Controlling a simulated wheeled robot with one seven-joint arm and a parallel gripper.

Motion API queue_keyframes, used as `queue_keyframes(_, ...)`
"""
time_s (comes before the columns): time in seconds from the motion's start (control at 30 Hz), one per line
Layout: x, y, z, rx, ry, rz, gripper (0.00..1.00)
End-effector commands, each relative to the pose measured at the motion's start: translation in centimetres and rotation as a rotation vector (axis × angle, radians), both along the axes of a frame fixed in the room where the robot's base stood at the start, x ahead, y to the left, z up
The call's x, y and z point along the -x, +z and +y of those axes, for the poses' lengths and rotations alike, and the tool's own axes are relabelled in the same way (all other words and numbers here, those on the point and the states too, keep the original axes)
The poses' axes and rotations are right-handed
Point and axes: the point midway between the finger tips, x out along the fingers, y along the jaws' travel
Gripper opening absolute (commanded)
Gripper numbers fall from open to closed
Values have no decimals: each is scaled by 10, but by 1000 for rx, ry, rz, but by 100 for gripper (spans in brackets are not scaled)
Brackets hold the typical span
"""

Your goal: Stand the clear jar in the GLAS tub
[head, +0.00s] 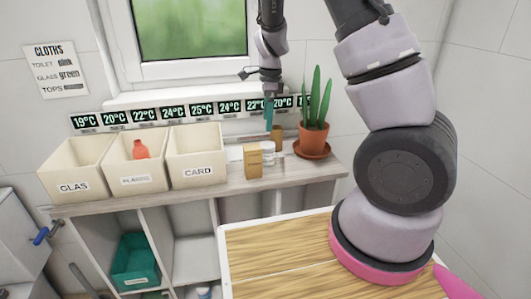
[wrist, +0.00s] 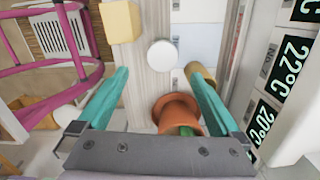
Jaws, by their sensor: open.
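The clear jar (head: 267,154) with a white lid stands on the shelf top between a cardboard box and a plant pot. In the wrist view its round white lid (wrist: 162,53) shows from above, between and just beyond my fingertips. My gripper (wrist: 158,70) is open, with teal fingers spread and nothing between them. In the head view my gripper (head: 268,115) points down above the jar, apart from it. The cream GLAS tub (head: 75,187) stands at the left end of the shelf top; the part of its inside that shows looks empty.
A tan box (head: 252,161) stands left of the jar, a brown cylinder (head: 277,133) behind it. A potted cactus (head: 313,138) stands close on the right. The PLASTIC tub (head: 137,181), holding a red bottle (head: 141,149), and CARD tub (head: 198,171) stand between jar and GLAS tub.

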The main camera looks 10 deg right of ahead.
Motion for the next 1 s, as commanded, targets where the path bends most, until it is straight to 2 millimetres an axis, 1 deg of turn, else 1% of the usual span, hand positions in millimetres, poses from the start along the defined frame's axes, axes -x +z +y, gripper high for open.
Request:
queue_keyframes(0.03,-3,-8,1,21,-22,7,100)
queue_keyframes(0.17,-6,-20,0,47,-59,12,100)
queue_keyframes(0.27,-7,-32,0,50,-67,15,100)
queue_keyframes(0.43,-6,-60,0,49,-65,16,100)
queue_keyframes(0.5,-6,-68,0,48,-66,14,100)
queue_keyframes(0.67,-5,-79,0,48,-64,14,100)
queue_keyframes(0.77,-3,-91,0,48,-65,15,100)
queue_keyframes(0.9,-2,-113,0,48,-65,15,100)
queue_keyframes(1.0,-2,-123,0,48,-66,13,100)
